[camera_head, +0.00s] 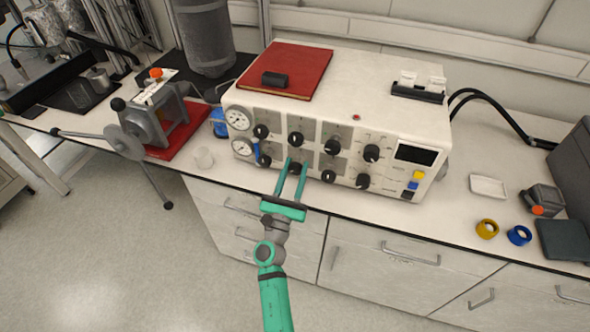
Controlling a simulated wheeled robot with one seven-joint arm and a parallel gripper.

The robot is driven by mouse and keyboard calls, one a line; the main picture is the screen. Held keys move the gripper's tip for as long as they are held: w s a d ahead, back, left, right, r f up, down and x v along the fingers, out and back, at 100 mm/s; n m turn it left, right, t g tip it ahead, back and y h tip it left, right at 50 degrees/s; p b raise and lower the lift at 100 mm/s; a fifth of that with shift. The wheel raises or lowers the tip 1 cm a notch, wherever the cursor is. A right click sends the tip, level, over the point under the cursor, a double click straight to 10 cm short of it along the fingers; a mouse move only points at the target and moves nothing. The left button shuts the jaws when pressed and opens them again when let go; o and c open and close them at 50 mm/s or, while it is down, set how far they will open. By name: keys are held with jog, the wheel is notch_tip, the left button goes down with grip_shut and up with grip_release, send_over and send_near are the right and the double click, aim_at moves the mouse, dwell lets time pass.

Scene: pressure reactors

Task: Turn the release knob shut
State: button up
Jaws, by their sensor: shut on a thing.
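A white control box (383,118) stands on the bench, with two round gauges and two rows of black knobs on its front. My green gripper (295,163) reaches up to this front from below. Its two fingers are on either side of a black knob (295,169) in the lower row and are shut on it. The knob is partly hidden between the fingers, and its pointer direction cannot be told. Labels are too small to read, so I cannot tell which knob is named release. Another lower knob (328,176) is just to the right of the fingers.
A blue lever (258,154) is left of my gripper. Upper knobs (295,139) are close above it. A grey clamp device with a handwheel (125,142) stands at left. Yellow (487,229) and blue (519,235) rings lie on the bench at right. Drawers (385,262) are below.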

jog(key=shift+m, duration=0.3)
jog(key=m+g+h, duration=0.1)
jog(key=m, duration=0.2)
jog(key=m+h, duration=0.1)
jog(key=m, duration=0.2)
jog(key=m+g+h, duration=0.1)
jog(key=m+h, duration=0.1)
jog(key=m, duration=0.1)
jog(key=shift+a+g, duration=0.1)
jog(key=shift+g, duration=0.2)
jog(key=m+g, duration=0.1)
jog(key=m, duration=0.2)
jog(key=m+g+h, duration=0.1)
jog(key=m, duration=0.2)
jog(key=m+g, duration=0.1)
jog(key=m, duration=0.2)
jog(key=shift+g+h, duration=0.3)
jog(key=shift+h, duration=0.1)
jog(key=m+g, duration=0.1)
jog(key=m, duration=0.3)
jog(key=shift+m+y, duration=0.3)
jog(key=shift+y, duration=0.1)
jog(key=m+y, duration=0.1)
jog(key=m, duration=0.1)
jog(key=m+g, duration=0.1)
jog(key=m, duration=0.1)
jog(key=shift+g+y, duration=0.3)
jog(key=shift+y, duration=0.1)
jog(key=shift+m, duration=0.3)
